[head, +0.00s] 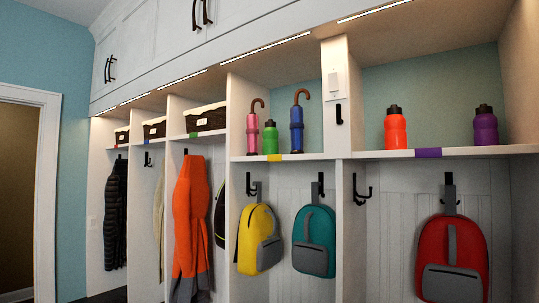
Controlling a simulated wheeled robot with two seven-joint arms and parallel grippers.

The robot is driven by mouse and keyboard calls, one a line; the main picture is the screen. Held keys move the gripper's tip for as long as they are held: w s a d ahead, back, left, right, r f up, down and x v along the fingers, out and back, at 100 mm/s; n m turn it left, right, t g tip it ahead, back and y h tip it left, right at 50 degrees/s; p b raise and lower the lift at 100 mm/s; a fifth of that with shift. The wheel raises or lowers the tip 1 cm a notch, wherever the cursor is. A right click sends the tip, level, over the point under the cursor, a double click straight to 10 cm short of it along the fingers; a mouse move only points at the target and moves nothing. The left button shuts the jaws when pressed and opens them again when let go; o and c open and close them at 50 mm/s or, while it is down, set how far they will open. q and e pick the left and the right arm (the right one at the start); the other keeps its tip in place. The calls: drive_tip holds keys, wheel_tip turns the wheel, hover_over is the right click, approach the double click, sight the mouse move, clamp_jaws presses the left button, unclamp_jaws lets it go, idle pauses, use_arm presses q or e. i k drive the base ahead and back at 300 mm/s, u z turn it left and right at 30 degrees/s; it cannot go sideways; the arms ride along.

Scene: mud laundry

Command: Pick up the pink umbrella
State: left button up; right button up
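The pink umbrella (252,129) stands upright on the upper shelf of the middle cubby, at its left end near the divider. It is folded and has a brown hooked handle at the top. A green bottle (270,137) stands just to its right, and a folded blue umbrella (297,123) with a brown hooked handle stands further right on the same shelf. Neither of my grippers shows in the head view.
The shelf (320,156) has a raised divider wall (338,90) to the right. Orange (395,131) and purple (485,128) bottles stand beyond it. Yellow (258,240), teal (314,241) and red (452,260) backpacks hang below. A doorway (20,190) is at far left.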

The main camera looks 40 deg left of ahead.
sight(252, 131)
drive_tip(key=u, duration=1.55)
